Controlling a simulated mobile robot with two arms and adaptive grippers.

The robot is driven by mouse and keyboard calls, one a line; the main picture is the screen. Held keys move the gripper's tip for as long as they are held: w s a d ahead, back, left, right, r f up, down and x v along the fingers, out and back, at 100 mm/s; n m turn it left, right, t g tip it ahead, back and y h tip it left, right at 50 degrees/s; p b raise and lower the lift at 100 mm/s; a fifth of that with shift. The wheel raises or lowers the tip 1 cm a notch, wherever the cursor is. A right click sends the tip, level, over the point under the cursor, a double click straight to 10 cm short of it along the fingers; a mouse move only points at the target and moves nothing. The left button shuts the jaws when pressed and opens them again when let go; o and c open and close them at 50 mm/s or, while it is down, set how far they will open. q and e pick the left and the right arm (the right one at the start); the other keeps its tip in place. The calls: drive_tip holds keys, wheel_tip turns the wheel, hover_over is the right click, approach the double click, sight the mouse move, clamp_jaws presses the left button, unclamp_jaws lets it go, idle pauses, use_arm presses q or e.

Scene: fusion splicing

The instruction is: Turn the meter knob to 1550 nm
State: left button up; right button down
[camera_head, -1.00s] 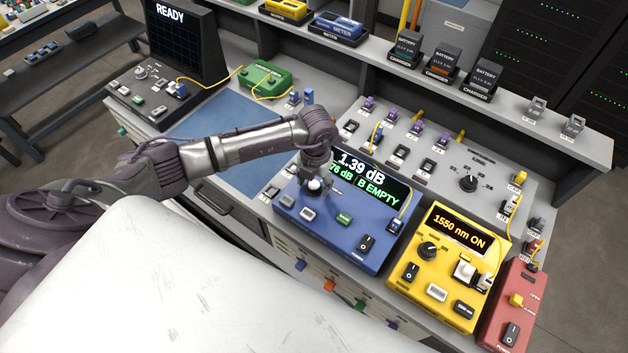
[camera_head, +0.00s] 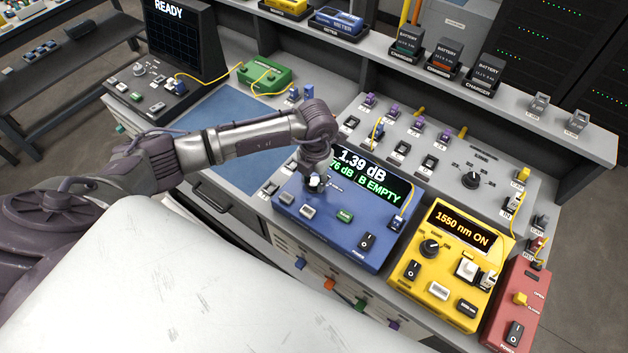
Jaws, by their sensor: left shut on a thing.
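The blue meter (camera_head: 325,237) sits on the bench with its screen reading 1.39 dB and "B EMPTY"; the start of the lower line is partly covered. My left gripper (camera_head: 314,186) reaches down from above onto the upper left of the meter's top face. It is shut on the meter knob, which is mostly hidden by the fingers, so its pointer and marks cannot be read. My right gripper is not in view.
The yellow source (camera_head: 450,262) to the right reads 1550 nm ON. A red box (camera_head: 512,305) stands beyond it. A grey panel (camera_head: 455,165) with switches and a dial lies behind. A blue mat (camera_head: 235,135) is clear left of the meter.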

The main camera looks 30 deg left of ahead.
sight(314, 183)
use_arm(q)
drive_tip(key=m+b, duration=0.5)
drive_tip(key=shift+f, duration=0.2)
drive_tip(key=shift+r+m+b, duration=0.2)
drive_tip(key=shift+m+b, duration=1.3)
drive_tip(key=shift+m, duration=0.1)
drive_tip(key=o, duration=1.2)
drive_tip(key=shift+c, duration=0.2)
wheel_tip(314, 183, up, 12)
drive_tip(key=shift+s+d, duration=0.1)
